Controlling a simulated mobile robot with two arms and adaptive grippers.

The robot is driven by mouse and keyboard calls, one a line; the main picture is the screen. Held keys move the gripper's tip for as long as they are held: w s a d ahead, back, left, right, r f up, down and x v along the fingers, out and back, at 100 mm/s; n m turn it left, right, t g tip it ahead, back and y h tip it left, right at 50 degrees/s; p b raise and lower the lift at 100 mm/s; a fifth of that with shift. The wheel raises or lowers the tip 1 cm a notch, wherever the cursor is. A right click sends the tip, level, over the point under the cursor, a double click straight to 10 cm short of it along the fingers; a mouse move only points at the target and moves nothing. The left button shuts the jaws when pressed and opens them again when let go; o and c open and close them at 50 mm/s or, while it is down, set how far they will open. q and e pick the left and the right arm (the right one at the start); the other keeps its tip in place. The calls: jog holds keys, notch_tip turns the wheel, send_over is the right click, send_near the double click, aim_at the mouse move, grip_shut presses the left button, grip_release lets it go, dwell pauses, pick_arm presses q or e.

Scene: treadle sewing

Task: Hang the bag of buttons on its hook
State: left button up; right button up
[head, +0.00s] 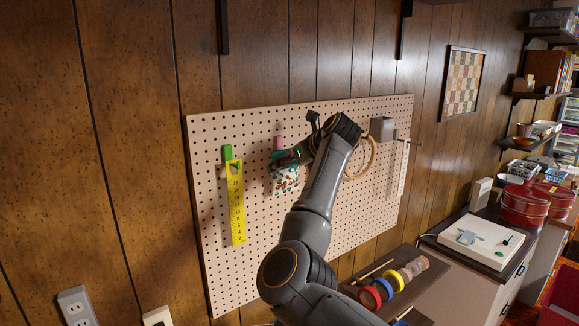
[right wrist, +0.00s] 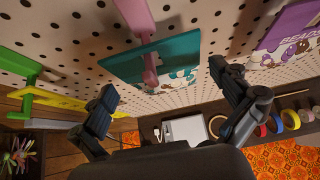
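The teal bag of buttons (head: 284,184) is against the pegboard, just below the pink hook (head: 278,142). In the right wrist view the pink hook (right wrist: 150,66) crosses in front of the top part of the teal bag (right wrist: 172,56), and the bag looks to be on it; the hole is not clear to see. My right gripper (head: 298,157) is beside the hook and the bag's top. In the wrist view its two fingers (right wrist: 166,90) are wide apart with nothing gripped between them. My left gripper is not in view.
A yellow ruler (head: 237,203) hangs from a green hook (head: 228,153) to the left. A purple beads bag (right wrist: 287,32) is on the pegboard (head: 215,262) to the right. A wooden ring (head: 371,165) and a grey box (head: 382,127) are further right. Tape rolls (head: 384,288) stand below.

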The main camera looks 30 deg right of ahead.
jog(key=a+v, duration=0.1)
jog(key=v, duration=1.1)
jog(key=shift+d, duration=0.5)
jog(key=shift+f, duration=0.1)
